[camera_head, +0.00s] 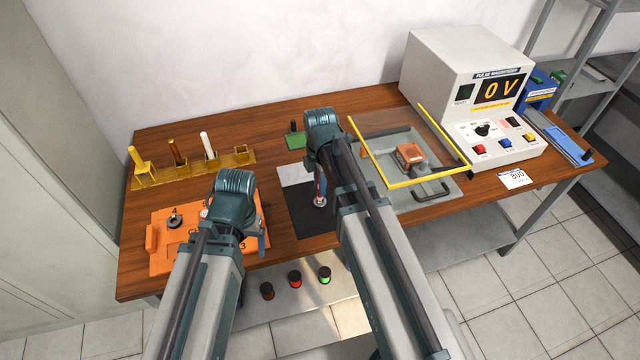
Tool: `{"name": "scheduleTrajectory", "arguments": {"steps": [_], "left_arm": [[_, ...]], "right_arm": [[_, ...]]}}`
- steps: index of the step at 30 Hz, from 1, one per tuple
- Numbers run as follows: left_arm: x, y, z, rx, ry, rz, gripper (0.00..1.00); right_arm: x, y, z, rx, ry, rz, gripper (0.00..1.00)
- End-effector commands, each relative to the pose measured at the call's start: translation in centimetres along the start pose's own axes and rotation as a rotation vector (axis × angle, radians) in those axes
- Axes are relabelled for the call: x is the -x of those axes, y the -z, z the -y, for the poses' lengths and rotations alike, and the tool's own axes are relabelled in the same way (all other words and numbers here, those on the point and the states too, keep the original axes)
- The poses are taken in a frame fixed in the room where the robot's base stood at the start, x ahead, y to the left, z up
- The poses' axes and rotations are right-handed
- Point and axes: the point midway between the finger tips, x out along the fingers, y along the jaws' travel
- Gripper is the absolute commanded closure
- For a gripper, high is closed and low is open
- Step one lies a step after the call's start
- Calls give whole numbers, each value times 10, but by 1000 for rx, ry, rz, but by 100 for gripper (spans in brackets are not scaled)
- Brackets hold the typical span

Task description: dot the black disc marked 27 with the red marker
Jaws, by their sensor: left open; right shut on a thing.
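My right gripper (321,176) is shut on a slim red and white object, probably the red marker (319,188), held upright over the black mat (296,212). A small pale round thing (320,202) shows at its lower end; I cannot tell whether they touch. My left gripper (262,238) is open and empty by the right edge of the orange board (160,240), partly hidden by its own arm. No number 27 is readable, and I cannot pick out the disc marked 27.
A yellow rack (240,158) with upright rods stands at the back left. A pulse magnetizer (458,70) reads 0 V. Several dark pots (295,279) are on the lower shelf.

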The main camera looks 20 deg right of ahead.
Motion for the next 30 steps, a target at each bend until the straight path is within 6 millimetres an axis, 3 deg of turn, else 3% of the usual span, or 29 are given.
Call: {"name": "scheduleTrajectory", "arguments": {"steps": [11, 30], "left_arm": [[4, 0, 0, 0, 0, 0, 15], [53, -3, 5, 0, 0, 0, 15]], "right_arm": [[4, 0, 1, 0, 2, -1, 100], [53, 0, 0, 0, 1, 0, 100]]}}
